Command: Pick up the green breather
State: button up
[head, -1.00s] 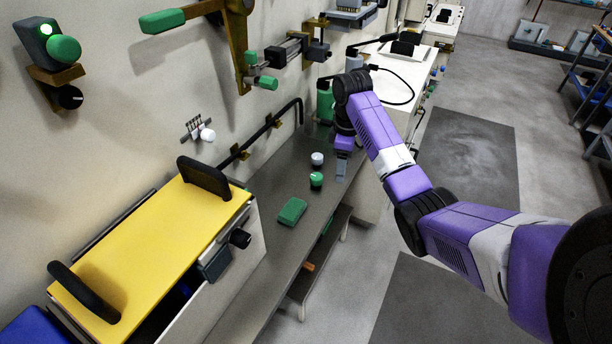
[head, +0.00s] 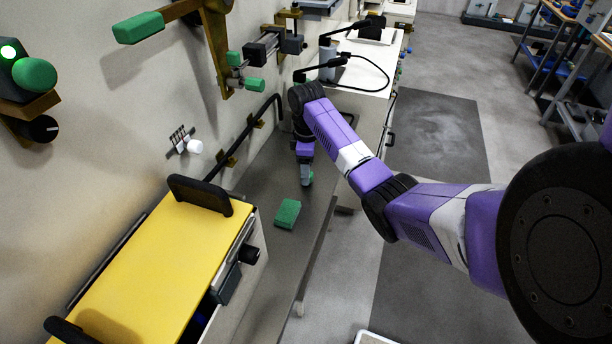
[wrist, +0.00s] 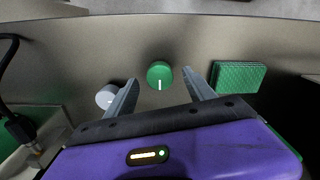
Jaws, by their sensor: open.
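A round green cap with a white line on top (wrist: 160,74), taken here as the green breather, stands on the grey bench in the wrist view. It shows between my two fingers, slightly beyond their tips, with no visible contact. In the head view only a sliver of green (head: 311,177) shows beside my gripper (head: 306,183), which points down at the bench. My gripper is open and empty. The rest of the cap is hidden behind the fingers there.
A similar grey cap (wrist: 106,96) stands left of the left finger in the wrist view. A green textured block (wrist: 239,77) lies to the right; the head view shows it (head: 288,214) nearer me. A yellow-topped unit (head: 150,265) with black handles stands in front. The wall carries green-handled fittings.

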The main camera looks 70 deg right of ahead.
jog(key=shift+f, duration=1.1)
grip_shut()
jog(key=shift+r, duration=0.15)
notch_tip(320, 180, up, 8)
jog(key=shift+f+b, duration=0.2)
jog(key=shift+b, duration=0.1)
notch_tip(320, 180, up, 12)
jog(key=p, duration=0.8)
jog(key=shift+r, duration=0.1)
